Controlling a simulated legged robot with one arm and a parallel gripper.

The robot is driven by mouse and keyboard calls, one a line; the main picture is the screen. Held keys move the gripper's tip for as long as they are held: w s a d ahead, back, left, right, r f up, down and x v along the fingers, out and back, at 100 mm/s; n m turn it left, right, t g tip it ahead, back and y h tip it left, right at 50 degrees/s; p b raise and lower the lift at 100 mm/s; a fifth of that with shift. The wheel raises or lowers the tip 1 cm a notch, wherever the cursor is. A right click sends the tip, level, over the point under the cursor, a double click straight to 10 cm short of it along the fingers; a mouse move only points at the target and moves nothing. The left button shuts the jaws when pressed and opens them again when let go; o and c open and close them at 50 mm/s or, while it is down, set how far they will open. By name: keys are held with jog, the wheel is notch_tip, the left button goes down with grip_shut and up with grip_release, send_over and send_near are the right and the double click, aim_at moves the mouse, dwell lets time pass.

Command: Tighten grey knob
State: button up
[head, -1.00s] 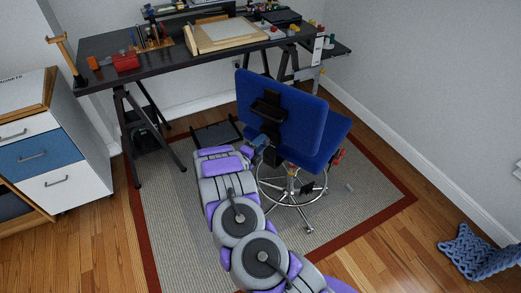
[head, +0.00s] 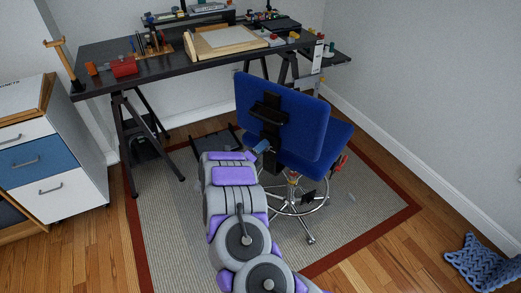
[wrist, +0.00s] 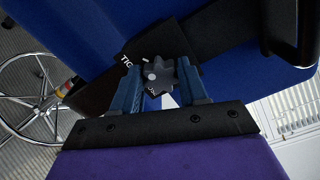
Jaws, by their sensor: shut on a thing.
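The grey knob (wrist: 158,76) is star-shaped, with a lighter centre and partly readable white lettering by it. It sits at the black bracket (wrist: 185,40) behind the blue chair (head: 284,115). In the wrist view my gripper (wrist: 161,88) has its two blue fingers on either side of the knob, shut on it. In the head view my gripper (head: 262,146) reaches the back of the chair below the backrest. The knob is too small to make out there.
The chair stands on a grey rug (head: 170,235) with a red border. Its chrome foot ring (head: 300,210) is under the seat. A black desk (head: 160,66) is behind, a white drawer cabinet (head: 60,190) at left. A blue knitted throw (head: 478,262) lies at lower right.

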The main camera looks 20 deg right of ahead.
jog(key=shift+f, duration=0.2)
jog(key=o, duration=0.8)
jog(key=shift+o, duration=1.3)
jog(key=shift+r, duration=0.1)
jog(key=shift+a, duration=0.1)
jog(key=p+v, duration=0.2)
jog(key=v, duration=1.5)
jog(key=shift+a, duration=0.15)
